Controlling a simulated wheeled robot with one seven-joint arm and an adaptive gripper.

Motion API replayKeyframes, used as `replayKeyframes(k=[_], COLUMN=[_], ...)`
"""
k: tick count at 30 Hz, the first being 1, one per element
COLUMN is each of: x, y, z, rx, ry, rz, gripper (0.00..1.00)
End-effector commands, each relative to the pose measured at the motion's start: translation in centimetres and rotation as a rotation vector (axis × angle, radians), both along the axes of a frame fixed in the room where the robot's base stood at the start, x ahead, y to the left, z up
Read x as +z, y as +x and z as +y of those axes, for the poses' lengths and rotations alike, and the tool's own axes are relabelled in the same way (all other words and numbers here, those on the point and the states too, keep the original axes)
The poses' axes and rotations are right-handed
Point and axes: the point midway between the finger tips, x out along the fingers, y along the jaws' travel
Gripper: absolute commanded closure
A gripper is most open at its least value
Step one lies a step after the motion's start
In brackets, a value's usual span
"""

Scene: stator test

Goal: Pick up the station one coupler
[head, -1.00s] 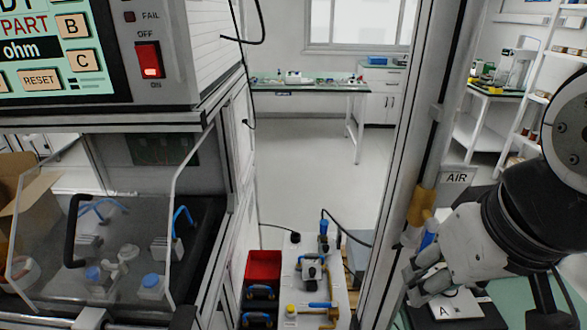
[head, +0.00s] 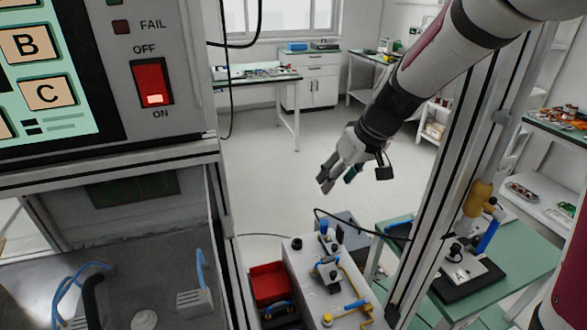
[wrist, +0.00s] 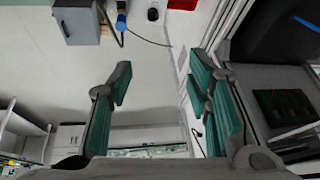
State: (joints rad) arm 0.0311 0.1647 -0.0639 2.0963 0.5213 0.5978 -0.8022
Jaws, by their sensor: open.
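My gripper (head: 337,180) hangs in the upper middle of the head view, open and empty, above the floor behind a white-topped cart (head: 304,264). Its teal finger pads stand apart in the wrist view (wrist: 160,88), with nothing between them. No label marks a station one coupler, so I cannot tell which fitting it is. A blue-collared fitting also shows at the top of the wrist view (wrist: 121,22).
A red bin (head: 268,278) sits left of the cart top, and a grey box (head: 347,228) stands behind it. An aluminium post (head: 462,150) rises right of the gripper. The tester cabinet (head: 175,110) fills the left. The floor behind the cart is open.

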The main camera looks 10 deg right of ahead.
Motion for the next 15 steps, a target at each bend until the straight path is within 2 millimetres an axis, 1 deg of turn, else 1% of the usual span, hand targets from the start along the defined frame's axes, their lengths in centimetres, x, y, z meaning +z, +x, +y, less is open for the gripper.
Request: replayKeyframes(k=[1, 3, 5, 6, 8, 9, 12, 15], x=[-1.6, -3.8, -5.8, -7.3, -9.4, -10.8, -13.9, -16.2], y=[1.5, 3.5, 5.1, 6.1, 7.3, 8.0, 9.2, 9.9], z=[-0.4, -0.9, -1.4, -1.8, -2.4, -2.7, -3.6, -4.3], rx=[0.007, 0.02, 0.03, 0.036, 0.045, 0.051, 0.064, 0.072], ry=[-0.003, -0.013, -0.024, -0.034, -0.048, -0.057, -0.084, -0.103], rz=[0.004, -0.001, -0.006, -0.009, -0.013, -0.014, -0.015, -0.015], gripper=[0.55, 0.55, 0.55, 0.55, 0.55, 0.55, 0.55, 0.55])
